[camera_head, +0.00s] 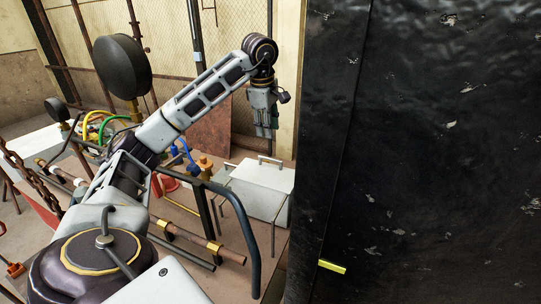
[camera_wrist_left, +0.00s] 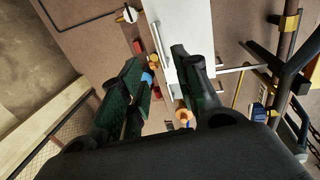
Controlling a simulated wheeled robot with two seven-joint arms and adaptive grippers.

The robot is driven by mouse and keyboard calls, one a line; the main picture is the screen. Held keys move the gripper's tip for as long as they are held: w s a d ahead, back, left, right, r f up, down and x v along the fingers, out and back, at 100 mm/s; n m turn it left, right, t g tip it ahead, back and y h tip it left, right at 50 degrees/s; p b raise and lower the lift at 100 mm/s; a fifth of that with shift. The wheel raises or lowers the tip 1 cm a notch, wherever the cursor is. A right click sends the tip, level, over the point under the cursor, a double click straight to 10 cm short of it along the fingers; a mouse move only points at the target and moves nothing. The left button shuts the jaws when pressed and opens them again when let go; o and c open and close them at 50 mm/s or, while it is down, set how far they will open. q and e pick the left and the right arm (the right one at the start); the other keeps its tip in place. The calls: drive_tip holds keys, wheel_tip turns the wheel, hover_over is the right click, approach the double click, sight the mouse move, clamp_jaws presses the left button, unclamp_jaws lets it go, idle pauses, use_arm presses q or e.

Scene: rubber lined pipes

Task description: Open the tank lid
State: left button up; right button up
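A white box-shaped tank (camera_head: 250,196) with a flat pale lid (camera_head: 262,176) stands below and behind my left gripper in the head view. A small handle shows at the lid's back edge, and the lid looks closed. The white tank also shows in the left wrist view (camera_wrist_left: 190,22), partly behind a finger. My left gripper (camera_head: 267,134) points down above the tank, apart from it. In the left wrist view its two dark green fingers (camera_wrist_left: 160,85) are spread with nothing between them. My right gripper is not in view.
A large black scuffed panel (camera_head: 430,130) fills the right of the head view, close to the tank. A dark curved rail (camera_head: 238,215) and pipes (camera_head: 200,238) stand in front of it. A round black gauge (camera_head: 122,66) and mesh fence (camera_head: 235,30) are at the back left.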

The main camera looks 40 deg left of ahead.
sight(271, 160)
use_arm(q)
drive_tip(key=shift+w+a+f+p, duration=0.15)
drive_tip(key=shift+w+f, duration=0.25)
drive_tip(key=shift+f, duration=1.6)
drive_tip(key=shift+w+a+f+p, duration=0.1)
drive_tip(key=shift+w+f, duration=0.25)
drive_tip(key=shift+f, duration=1.65)
drive_tip(key=shift+w+a+f+p, duration=0.15)
drive_tip(key=shift+w+f, duration=0.25)
drive_tip(key=shift+f, duration=1.6)
clamp_jaws()
